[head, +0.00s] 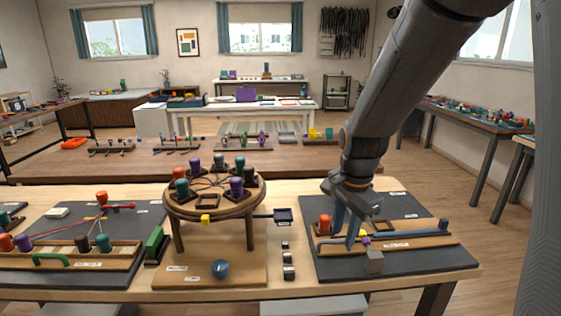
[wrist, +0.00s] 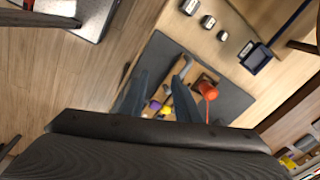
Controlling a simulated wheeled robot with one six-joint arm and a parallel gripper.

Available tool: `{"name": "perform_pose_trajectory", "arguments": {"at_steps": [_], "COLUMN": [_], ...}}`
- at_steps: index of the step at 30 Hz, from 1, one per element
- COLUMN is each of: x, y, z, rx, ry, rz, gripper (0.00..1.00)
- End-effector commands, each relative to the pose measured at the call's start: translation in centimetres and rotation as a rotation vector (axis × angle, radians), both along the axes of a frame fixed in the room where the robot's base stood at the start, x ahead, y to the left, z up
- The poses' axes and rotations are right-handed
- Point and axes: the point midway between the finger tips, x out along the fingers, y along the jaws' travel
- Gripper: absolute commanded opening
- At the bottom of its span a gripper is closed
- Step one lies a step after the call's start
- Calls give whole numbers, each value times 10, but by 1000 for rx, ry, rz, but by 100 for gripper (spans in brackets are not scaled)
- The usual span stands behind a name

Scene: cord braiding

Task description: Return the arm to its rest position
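My arm reaches down from the upper right of the head view. My gripper (head: 344,236) hangs over the dark mat (head: 420,208) at the right of the near table, with its two blue-grey fingers apart. In the wrist view my gripper (wrist: 164,70) shows open, and nothing is seen held between its fingers. Below it is a wooden holder (head: 428,242) with a red bobbin (head: 325,225), a purple piece (head: 366,241) and a grey block (head: 374,262). Whether the fingertips touch anything on the holder cannot be told.
A round wooden braiding stand (head: 214,205) with several bobbins stands left of my gripper. Small dark blocks (head: 289,271) and a dark tray (head: 283,216) lie between them. Another wooden rack (head: 65,262) is at the far left. Open floor lies right of the table.

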Motion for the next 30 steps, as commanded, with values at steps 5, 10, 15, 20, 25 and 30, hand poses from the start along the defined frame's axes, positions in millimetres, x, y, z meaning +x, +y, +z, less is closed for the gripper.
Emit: {"name": "perform_pose_trajectory", "arguments": {"at_steps": [5, 10, 15, 20, 25, 30], "x": [-55, -104, -137, -150, -151, -151], "y": [1, 2, 2, 2, 2, 2], "z": [-12, -24, -31, -34, -35, -34], "rx": [-56, -93, -112, -118, -118, -119], "ry": [41, 74, 93, 98, 99, 99], "rz": [406, 781, 1041, 1145, 1157, 1155], "gripper": [29, 29, 29, 29, 29, 29]}}
